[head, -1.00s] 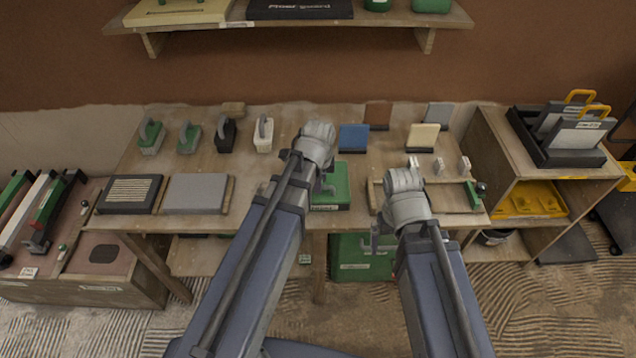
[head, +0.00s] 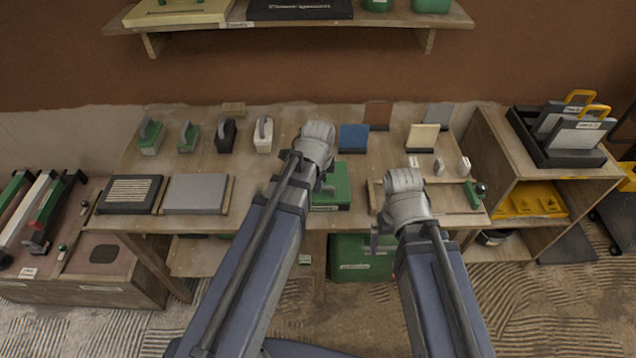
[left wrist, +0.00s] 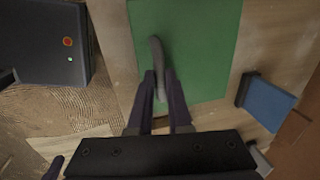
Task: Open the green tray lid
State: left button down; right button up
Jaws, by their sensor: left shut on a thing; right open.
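The green tray lid (head: 339,181) is on the worktable in front of my left arm, partly hidden by it in the head view. In the left wrist view the flat green lid (left wrist: 205,45) fills the upper middle, with a curved grey handle (left wrist: 156,50) on it. My left gripper (head: 326,184) is at the lid; its two dark fingers (left wrist: 160,80) are shut on the handle. The lid looks flat and down, though its far edges are partly hidden. My right gripper (head: 384,232) is open and empty near the table's front edge, right of the lid.
A blue block (head: 353,137) stands just behind the lid. Several trowels and floats stand along the table's back left. A wooden tray (head: 455,202) with a green-ended tool lies at the right. A green box (head: 362,262) sits below the table.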

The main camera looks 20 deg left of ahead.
dwell(0.4)
pick_arm(q)
jog(key=shift+w+r+p, duration=0.25)
jog(key=shift+r+p, duration=0.2)
jog(key=shift+p, duration=0.05)
jog(key=w+a+r+g+h+p, duration=0.1)
jog(key=w+a+r+g+p, duration=0.1)
jog(key=w, duration=0.6)
jog(key=w+a+r+g+p, duration=0.3)
jog(key=w+r+g+p, duration=0.1)
jog(key=w, duration=0.5)
jog(key=shift+w+r+h, duration=0.2)
jog(key=shift+r+h, duration=0.2)
jog(key=shift+r, duration=0.35)
jog(key=shift+a, duration=0.1)
